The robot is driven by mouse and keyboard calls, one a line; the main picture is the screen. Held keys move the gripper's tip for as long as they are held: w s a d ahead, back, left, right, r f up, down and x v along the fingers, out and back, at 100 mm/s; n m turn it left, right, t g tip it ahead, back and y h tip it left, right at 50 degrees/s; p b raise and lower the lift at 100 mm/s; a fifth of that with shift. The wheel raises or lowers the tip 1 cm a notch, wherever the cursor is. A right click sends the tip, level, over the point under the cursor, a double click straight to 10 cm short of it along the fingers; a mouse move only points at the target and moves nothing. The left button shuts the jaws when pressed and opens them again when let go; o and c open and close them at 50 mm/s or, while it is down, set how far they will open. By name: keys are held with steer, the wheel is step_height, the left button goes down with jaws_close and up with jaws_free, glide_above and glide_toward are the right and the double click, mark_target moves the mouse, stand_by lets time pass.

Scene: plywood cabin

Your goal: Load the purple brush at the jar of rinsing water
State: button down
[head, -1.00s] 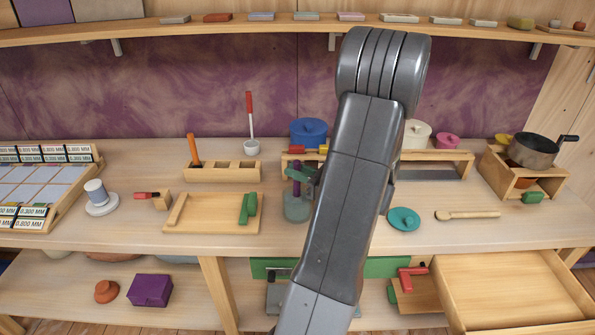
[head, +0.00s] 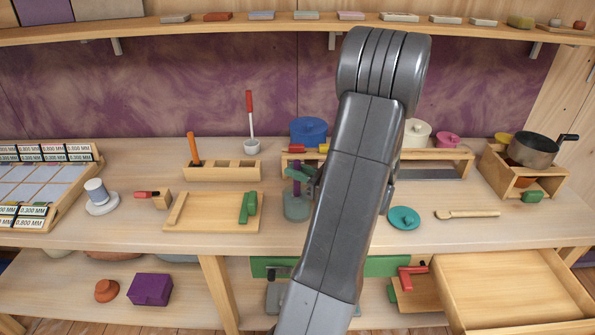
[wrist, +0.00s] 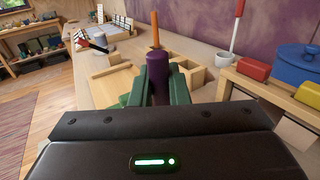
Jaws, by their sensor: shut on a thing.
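The purple brush (head: 297,172) stands upright at the glass jar of rinsing water (head: 297,207), left of my arm. Its thick purple handle (wrist: 157,72) also shows in the wrist view, between my two green fingers. My gripper (wrist: 158,90) is shut on this handle. In the head view my gripper (head: 304,177) is partly hidden behind my arm. The brush's lower end is over or in the jar; I cannot tell whether its tip touches the water. The jar is hidden in the wrist view.
A wooden tray (head: 205,226) with a green brush lies left of the jar. A slotted block (head: 225,172) holds an orange-handled tool behind it. A low rack (head: 450,158) stands behind my arm. A teal lid (head: 404,218) lies to the right.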

steer(key=shift+f, duration=0.1)
steer(key=shift+r+p, duration=3)
steer(key=shift+r, duration=0.55)
